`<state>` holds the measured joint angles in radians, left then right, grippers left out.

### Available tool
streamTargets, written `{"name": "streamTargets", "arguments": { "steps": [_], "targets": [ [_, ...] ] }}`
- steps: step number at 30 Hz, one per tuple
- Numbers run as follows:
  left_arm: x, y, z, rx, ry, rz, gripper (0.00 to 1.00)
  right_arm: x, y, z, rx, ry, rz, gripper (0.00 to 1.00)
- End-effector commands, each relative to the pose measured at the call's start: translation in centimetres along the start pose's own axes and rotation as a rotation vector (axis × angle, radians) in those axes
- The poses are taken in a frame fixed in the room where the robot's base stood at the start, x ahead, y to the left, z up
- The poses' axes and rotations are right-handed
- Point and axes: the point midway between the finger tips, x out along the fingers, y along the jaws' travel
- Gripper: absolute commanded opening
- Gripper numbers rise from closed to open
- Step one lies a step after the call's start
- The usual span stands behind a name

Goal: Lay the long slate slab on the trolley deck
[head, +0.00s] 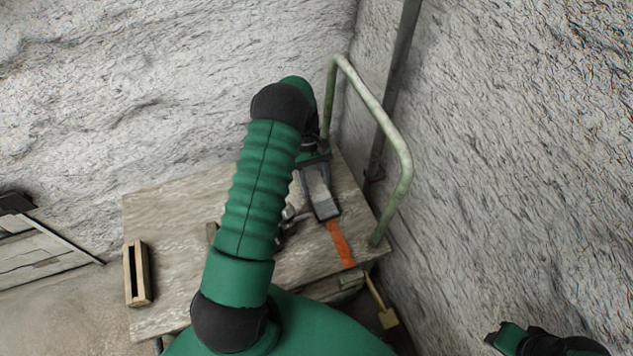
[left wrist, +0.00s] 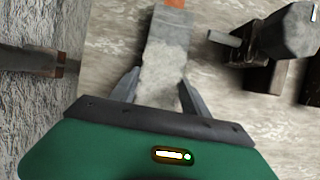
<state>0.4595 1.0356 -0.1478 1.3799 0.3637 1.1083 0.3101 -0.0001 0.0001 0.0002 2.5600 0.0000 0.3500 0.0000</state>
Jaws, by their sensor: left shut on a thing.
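My left gripper (head: 322,205) is over the right part of the trolley deck (head: 175,235), a pale, worn surface. It is shut on a long grey slab (left wrist: 168,62), which lies between its two dark fingers in the left wrist view. The slab has a pale, rough patch near the palm and is darker farther out. An orange strip (head: 340,243) runs on in line with it; I cannot tell whether it belongs to the slab. I cannot tell whether the slab touches the deck. My right gripper (head: 500,338) shows only partly at the lower right, its jaws unclear.
A pale green rail (head: 395,125) rises at the deck's right end, close to my left gripper. A slotted wooden block (head: 138,273) is at the deck's left edge. A metal-headed tool (left wrist: 285,32) is beside the slab. A wooden-handled tool (head: 380,303) is beyond the front right corner.

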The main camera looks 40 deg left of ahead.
Motion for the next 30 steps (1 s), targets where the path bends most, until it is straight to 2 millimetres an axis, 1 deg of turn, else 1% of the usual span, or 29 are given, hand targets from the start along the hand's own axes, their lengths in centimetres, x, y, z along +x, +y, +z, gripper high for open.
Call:
{"name": "streamTargets", "arguments": {
  "steps": [2, 16, 23, 30],
  "targets": [
    [-0.25, 0.04, 0.14, 0.001, 0.001, 0.001, 0.00, -0.35, 0.00, -0.09, 0.000, 0.000, 0.000, 0.36],
    [-0.14, -0.01, 0.00, 0.001, 0.000, 0.001, 0.00, -0.31, 0.01, -0.07, 0.000, 0.000, 0.000, 0.36],
    [-0.24, 0.05, 0.16, 0.001, 0.000, 0.001, 0.00, -0.82, 0.01, -0.20, 0.000, 0.000, 0.000, 0.36],
    [-0.11, 0.07, 0.14, 0.001, 0.001, 0.001, 0.00, -0.77, 0.01, -0.18, 0.000, 0.000, 0.000, 0.36]
  ]
}}
